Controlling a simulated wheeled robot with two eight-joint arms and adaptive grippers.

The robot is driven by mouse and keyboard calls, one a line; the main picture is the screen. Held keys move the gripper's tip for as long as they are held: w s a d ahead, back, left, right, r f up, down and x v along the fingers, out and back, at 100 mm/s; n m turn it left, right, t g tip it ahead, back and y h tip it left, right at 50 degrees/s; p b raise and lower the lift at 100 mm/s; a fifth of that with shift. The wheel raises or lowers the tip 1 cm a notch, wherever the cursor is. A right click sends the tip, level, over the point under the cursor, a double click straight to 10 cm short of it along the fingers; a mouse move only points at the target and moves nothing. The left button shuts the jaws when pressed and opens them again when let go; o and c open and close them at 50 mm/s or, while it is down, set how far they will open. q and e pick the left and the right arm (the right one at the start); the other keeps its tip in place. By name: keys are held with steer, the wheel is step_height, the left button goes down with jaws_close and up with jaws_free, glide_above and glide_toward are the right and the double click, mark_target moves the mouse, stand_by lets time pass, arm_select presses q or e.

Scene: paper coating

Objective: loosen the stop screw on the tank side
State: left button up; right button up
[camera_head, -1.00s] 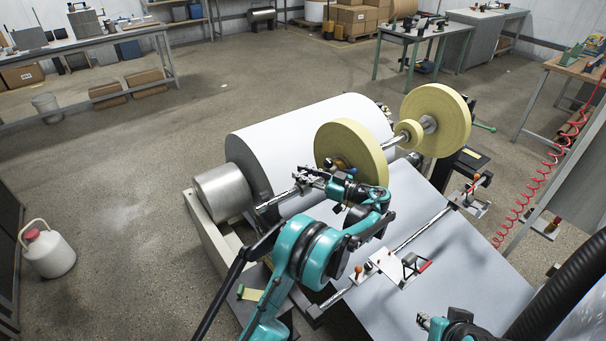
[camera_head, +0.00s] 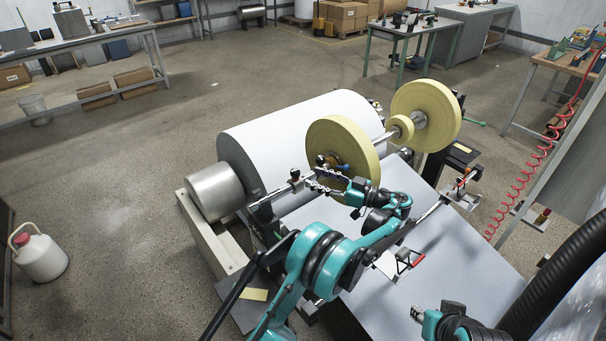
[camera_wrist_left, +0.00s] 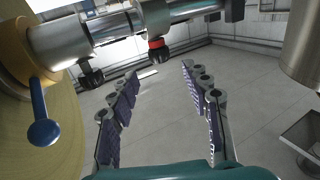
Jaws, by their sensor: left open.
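A steel shaft (camera_wrist_left: 195,10) crosses the top of the left wrist view. Two dark-knobbed screws hang from its collars, one on the left (camera_wrist_left: 91,77) and one by a red ring (camera_wrist_left: 158,50). I cannot tell which is the tank-side stop screw. In the head view a dark knob (camera_head: 294,174) stands on the bar left of the front yellow roll. My left gripper (camera_head: 314,179) is beside that roll, just right of this knob. Its fingers (camera_wrist_left: 160,120) are spread and empty, below the screws in the wrist view. My right gripper (camera_head: 417,313) is low in the head view, its jaws too small to judge.
The front yellow roll (camera_head: 335,133) carries a blue-knobbed lever (camera_wrist_left: 42,132) close to the left gripper. A large white roll (camera_head: 290,125) lies behind. A flat grey sheet (camera_head: 455,255) with a red-handled clamp (camera_head: 417,261) slopes at the right. A red coiled hose (camera_head: 520,180) hangs at the right.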

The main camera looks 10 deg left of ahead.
arm_select(q)
steer(key=shift+v, duration=1.8)
steer(key=s+a+r+m+h, duration=0.5)
steer(key=s+a+m+h, duration=0.3)
steer(key=s+a, duration=0.3)
steer(key=s+f+m+t+h, duration=0.1)
steer(key=s+f+m+h, duration=0.1)
steer(key=s, duration=0.5)
steer(key=s+d+f+m+t+h, duration=0.1)
steer(key=s+h, duration=0.3)
steer(key=s, duration=0.4)
steer(key=s+d+f+m+h, duration=0.1)
steer(key=s+f+m+h, duration=0.2)
steer(key=s, duration=0.5)
steer(key=shift+d+f+m+t, duration=0.25)
steer(key=shift+m+t, duration=0.15)
steer(key=shift+m, duration=0.2)
